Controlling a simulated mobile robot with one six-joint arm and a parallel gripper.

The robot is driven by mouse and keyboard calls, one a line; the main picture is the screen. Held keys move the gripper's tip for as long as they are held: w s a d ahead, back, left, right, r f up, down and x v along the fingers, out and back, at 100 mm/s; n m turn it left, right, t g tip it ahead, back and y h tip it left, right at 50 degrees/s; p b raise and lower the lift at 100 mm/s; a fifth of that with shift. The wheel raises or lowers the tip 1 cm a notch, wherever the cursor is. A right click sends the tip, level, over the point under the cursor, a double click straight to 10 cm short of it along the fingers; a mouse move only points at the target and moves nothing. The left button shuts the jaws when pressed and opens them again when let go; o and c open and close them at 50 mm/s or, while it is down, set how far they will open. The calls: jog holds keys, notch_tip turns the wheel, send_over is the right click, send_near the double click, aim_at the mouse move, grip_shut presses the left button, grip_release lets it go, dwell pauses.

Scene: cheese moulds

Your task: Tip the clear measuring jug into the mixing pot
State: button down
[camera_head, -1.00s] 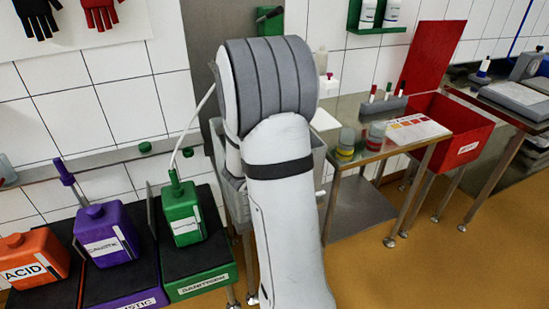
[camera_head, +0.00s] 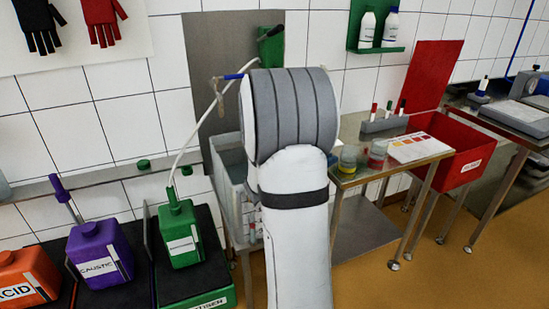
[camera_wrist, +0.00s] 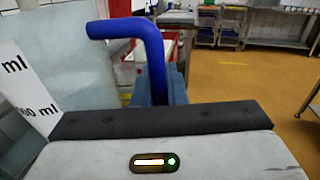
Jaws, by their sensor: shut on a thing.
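The clear measuring jug (camera_wrist: 60,45) fills the left of the wrist view, its pale see-through wall close to the camera. A white label with black "ml" marks (camera_wrist: 28,90) is on it. A bent blue handle (camera_wrist: 145,35) stands beside the wall. My gripper (camera_wrist: 168,88) is shut at this handle; its blue-grey finger shows around the lower part. The jug's rim, base and contents are not clear. In the head view my arm hides my gripper and most or all of the jug. I cannot make out the mixing pot in either view.
A grey tub (camera_head: 228,165) stands behind my arm. Green (camera_head: 180,237), purple (camera_head: 100,254) and orange (camera_head: 25,280) canisters stand at left. A steel table (camera_head: 365,180) with small pots and a red bin (camera_head: 462,150) are at right. The ochre floor at right is clear.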

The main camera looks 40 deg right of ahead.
jog(key=shift+w+a+r+n+h+p, duration=0.1)
jog(key=shift+w+r+n+h+p, duration=0.1)
jog(key=shift+r+n+p, duration=0.45)
jog(key=shift+w+a+r+n+h+p, duration=0.15)
jog(key=shift+w+r+n+p, duration=0.15)
jog(key=shift+r+p, duration=0.6)
jog(key=shift+w+d+r+n+h+p, duration=0.1)
jog(key=shift+w+r+n+h+p, duration=0.05)
jog(key=shift+r+n+p, duration=0.6)
jog(key=shift+w+a+r+n+t+h+p, duration=0.15)
jog(key=shift+w+r+n+t+h+p, duration=0.1)
jog(key=shift+w+n+p, duration=0.35)
jog(key=shift+w+a+r+n+t+h+p, duration=0.15)
jog(key=shift+w+a+r+n+t+p, duration=0.1)
jog(key=shift+w+n+p, duration=0.3)
jog(key=shift+w+a+r+n+t+h+p, duration=0.1)
jog(key=shift+w+r+n+t+h+p, duration=0.25)
jog(key=shift+n+p, duration=0.4)
jog(key=shift+w+a+n+p, duration=0.1)
jog(key=shift+w+n+p, duration=0.25)
jog(key=shift+n, duration=0.35)
jog(key=shift+w+a+n+p, duration=0.1)
jog(key=shift+w+n+p, duration=0.2)
jog(key=shift+n, duration=0.4)
jog(key=shift+w+f+n+t+h, duration=0.25)
jog(key=shift+n+t, duration=0.1)
jog(key=shift+n, duration=0.25)
